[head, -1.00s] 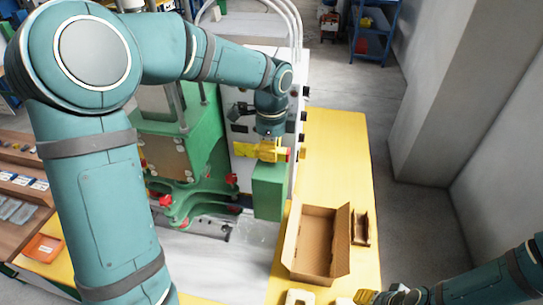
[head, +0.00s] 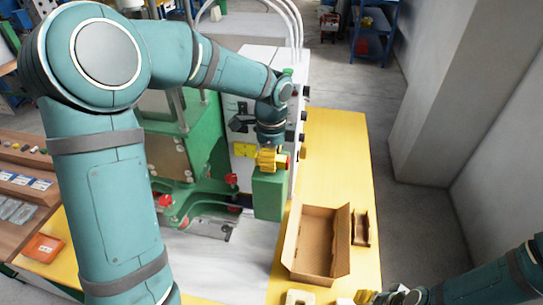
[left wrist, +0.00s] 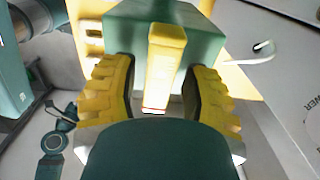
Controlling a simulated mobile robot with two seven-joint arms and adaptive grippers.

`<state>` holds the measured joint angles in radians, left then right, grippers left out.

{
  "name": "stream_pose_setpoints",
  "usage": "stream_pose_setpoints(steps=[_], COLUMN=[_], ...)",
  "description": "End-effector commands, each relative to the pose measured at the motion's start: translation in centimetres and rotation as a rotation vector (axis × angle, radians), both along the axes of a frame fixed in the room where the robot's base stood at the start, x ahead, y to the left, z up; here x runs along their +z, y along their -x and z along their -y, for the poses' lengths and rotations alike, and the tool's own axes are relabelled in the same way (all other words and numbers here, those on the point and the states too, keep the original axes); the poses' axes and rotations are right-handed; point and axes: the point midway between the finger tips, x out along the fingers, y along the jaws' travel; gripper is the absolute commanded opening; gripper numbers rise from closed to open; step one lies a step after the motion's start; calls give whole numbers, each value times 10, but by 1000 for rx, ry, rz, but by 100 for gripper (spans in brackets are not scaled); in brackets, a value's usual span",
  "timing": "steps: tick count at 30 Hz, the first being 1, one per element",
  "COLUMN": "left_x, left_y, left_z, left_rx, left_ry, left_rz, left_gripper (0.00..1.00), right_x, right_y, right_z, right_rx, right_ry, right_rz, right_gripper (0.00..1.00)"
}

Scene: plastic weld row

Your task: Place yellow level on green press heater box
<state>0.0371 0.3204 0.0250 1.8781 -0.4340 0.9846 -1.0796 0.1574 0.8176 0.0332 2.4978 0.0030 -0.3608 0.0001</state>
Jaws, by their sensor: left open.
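The yellow level (left wrist: 165,65) shows in the left wrist view as a yellow bar with a red line near its lower end. It is at the green press heater box (left wrist: 205,25), between my left fingers; I cannot tell how it rests there. My left gripper (left wrist: 160,95) is open, with one ribbed yellow finger on each side of the level and gaps between. In the head view my left gripper (head: 272,160) is just above the green box (head: 269,195) and hides the level. My right gripper (head: 378,298) is partly cut off at the bottom edge.
An open cardboard box (head: 318,245) and a small cardboard tray (head: 361,228) stand on the yellow table (head: 335,150). The green press (head: 180,150) and a white control cabinet stand left of and behind the box. An orange tray (head: 43,247) lies at the left. The table's far part is clear.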

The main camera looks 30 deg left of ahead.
Motion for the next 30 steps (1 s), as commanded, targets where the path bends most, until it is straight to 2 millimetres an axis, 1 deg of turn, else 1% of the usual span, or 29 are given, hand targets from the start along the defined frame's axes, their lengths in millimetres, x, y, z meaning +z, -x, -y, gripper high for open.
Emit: stream_pose_setpoints(steps=[5, 12, 15, 18, 21, 24, 30], left_x=[23, 73, 92, 106, 115, 120, 122], left_y=[-1, -1, -1, -1, -1, 0, 0], left_z=[0, 0, 0, 0, 0, 0, 0], left_rx=[1, 0, 0, 0, 0, 0, 0], left_ry=[0, 1, 1, 0, 0, 1, 1], left_rz=[6, 5, 5, 3, 2, 1, 1], left_gripper=[46, 46, 46, 46, 46, 46, 46], right_x=[3, 6, 7, 8, 9, 9, 9], right_y=[0, 0, 0, 0, 0, 0, 0], right_z=[0, 0, 0, 0, 0, 0, 0], right_rx=[0, 1, 1, 1, 1, 2, 2], right_ry=[0, -1, -1, -1, -1, -1, -1], right_rz=[0, 1, 0, 0, 0, 0, 0], right_gripper=[47, 47, 47, 47, 47, 47, 47])
